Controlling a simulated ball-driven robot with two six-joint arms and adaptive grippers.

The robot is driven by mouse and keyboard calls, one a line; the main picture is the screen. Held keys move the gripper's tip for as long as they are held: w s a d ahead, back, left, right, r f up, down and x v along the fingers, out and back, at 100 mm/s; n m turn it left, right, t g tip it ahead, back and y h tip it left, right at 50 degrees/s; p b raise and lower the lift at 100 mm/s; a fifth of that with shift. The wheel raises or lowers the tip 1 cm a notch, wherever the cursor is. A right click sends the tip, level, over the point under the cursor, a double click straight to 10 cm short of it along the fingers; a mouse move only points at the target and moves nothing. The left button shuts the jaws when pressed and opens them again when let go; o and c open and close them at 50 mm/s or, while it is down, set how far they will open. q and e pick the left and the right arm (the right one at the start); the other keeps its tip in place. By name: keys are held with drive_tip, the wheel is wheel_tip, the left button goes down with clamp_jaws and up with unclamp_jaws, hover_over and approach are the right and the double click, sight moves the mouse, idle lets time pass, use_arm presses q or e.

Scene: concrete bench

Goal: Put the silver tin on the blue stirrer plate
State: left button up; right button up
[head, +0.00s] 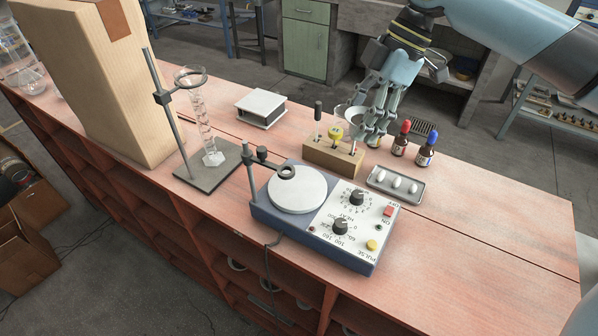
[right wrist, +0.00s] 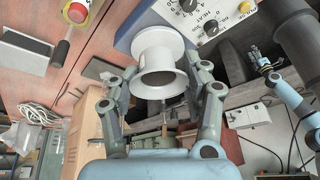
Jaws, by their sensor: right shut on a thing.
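The blue stirrer plate (head: 263,210) sits on the bench in the head view, with a bare white round top (head: 297,190). Its knobs and white top also show at the top of the right wrist view (right wrist: 155,37). My right gripper (head: 371,132) is above the bench, behind and right of the plate. In the right wrist view my right gripper (right wrist: 160,80) is shut on the silver tin (right wrist: 158,65), its dark opening towards the camera.
A wooden tool block (head: 322,155), a tray with white pieces (head: 408,198) and red- and blue-capped bottles (head: 426,152) stand near the gripper. A stand with a glass cylinder (head: 205,140) is left. The bench's right end is clear.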

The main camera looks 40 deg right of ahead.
drive_tip(key=p, duration=0.2)
hover_over(291, 188)
drive_tip(key=d, duration=0.2)
drive_tip(key=f, duration=0.6)
drive_tip(key=shift+s+a, duration=0.1)
drive_tip(key=shift+s, duration=0.15)
drive_tip(key=shift+w+a+f, duration=0.1)
drive_tip(key=shift+a+f, duration=0.05)
drive_tip(key=shift+a, duration=0.1)
wheel_tip(291, 188, down, 4)
drive_tip(key=shift+p, duration=0.45)
drive_tip(key=shift+f, duration=0.15)
drive_tip(key=o, duration=1.2)
drive_tip(key=shift+f, duration=0.1)
